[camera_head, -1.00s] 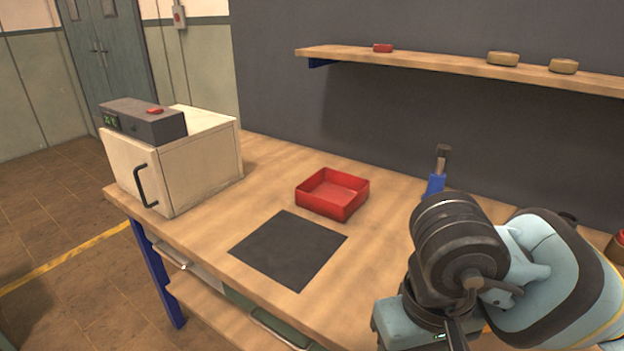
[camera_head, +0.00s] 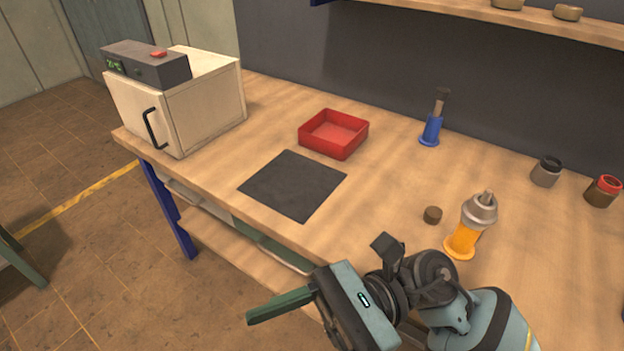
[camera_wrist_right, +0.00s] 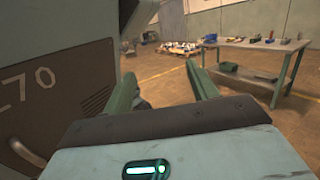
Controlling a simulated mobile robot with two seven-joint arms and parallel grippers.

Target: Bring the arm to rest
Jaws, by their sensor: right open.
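My right arm comes in at the bottom of the head view. Its gripper (camera_head: 282,305) hangs in front of the bench's near edge, above the floor, with a green finger pointing left. In the right wrist view the two green fingers of this gripper (camera_wrist_right: 160,72) are spread apart with nothing between them. The fingers point across the open room there. My left gripper is in neither view.
The bench (camera_head: 390,190) bears a chamber box (camera_head: 185,105) with its door shut, a red tray (camera_head: 335,134), a dark mat (camera_head: 293,186), a blue-based tool (camera_head: 432,127), an orange-based tool (camera_head: 466,235) and small jars. Another table (camera_wrist_right: 258,46) stands farther off.

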